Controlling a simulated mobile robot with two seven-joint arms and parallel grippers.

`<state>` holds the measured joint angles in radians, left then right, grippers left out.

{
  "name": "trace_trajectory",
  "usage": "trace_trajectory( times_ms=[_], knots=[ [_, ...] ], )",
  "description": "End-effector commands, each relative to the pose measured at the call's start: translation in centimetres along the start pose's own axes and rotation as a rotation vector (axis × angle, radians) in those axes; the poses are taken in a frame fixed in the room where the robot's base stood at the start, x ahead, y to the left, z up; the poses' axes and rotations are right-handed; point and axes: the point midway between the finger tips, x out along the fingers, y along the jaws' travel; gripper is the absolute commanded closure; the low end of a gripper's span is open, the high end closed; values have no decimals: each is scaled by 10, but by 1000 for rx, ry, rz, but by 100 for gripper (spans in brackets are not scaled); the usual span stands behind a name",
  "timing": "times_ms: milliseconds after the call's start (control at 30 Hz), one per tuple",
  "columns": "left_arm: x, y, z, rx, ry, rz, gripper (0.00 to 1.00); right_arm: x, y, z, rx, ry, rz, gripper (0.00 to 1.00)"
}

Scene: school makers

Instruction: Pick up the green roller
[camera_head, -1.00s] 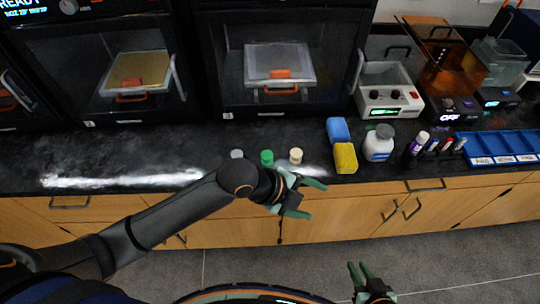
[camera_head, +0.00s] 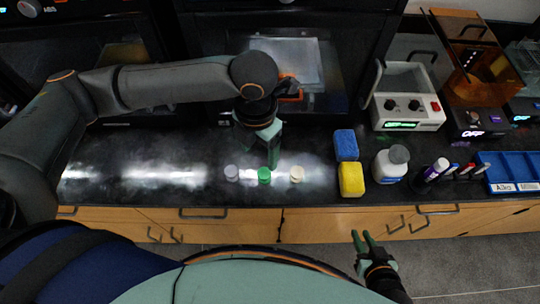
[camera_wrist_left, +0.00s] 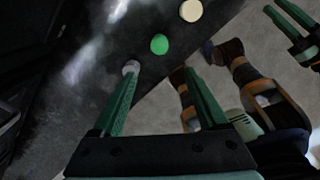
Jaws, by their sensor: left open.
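The green roller (camera_head: 264,176) stands on the dark countertop near its front edge, between a grey roller (camera_head: 231,172) and a cream roller (camera_head: 296,173). My left gripper (camera_head: 273,158) is open and points down just above and behind the green roller, holding nothing. In the left wrist view the green roller (camera_wrist_left: 159,45) lies ahead of the gap between the open left fingers (camera_wrist_left: 160,72). The left finger there overlaps the grey roller (camera_wrist_left: 131,67); the cream roller (camera_wrist_left: 190,10) is at the top. My right gripper (camera_head: 363,240) is open and empty in front of the counter.
A blue block (camera_head: 346,144) and a yellow sponge (camera_head: 351,179) lie right of the rollers. Beyond them are a white bottle (camera_head: 391,164), several markers (camera_head: 437,169) and a blue tray (camera_head: 512,172). Black machines line the back. The countertop (camera_head: 130,150) to the left is clear.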

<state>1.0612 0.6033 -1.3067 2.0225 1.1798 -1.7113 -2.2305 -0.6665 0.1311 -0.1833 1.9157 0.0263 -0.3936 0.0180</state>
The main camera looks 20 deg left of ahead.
Motion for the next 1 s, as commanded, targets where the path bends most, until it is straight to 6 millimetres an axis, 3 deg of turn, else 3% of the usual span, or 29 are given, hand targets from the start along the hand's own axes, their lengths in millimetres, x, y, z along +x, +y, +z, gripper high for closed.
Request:
trace_trajectory(
  times_ms=[400,567,833,1000],
  knots=[
    [64,0,1,-1,3,0,24,-2,-2,12,3,-21,-2,75],
    [74,0,2,0,0,1,24,-2,-2,12,3,-20,-2,75],
    [111,0,10,0,2,0,24,-2,-2,10,2,-16,-2,75],
    [124,0,11,0,-1,1,24,-1,-1,9,2,-15,-2,75]
  ],
)
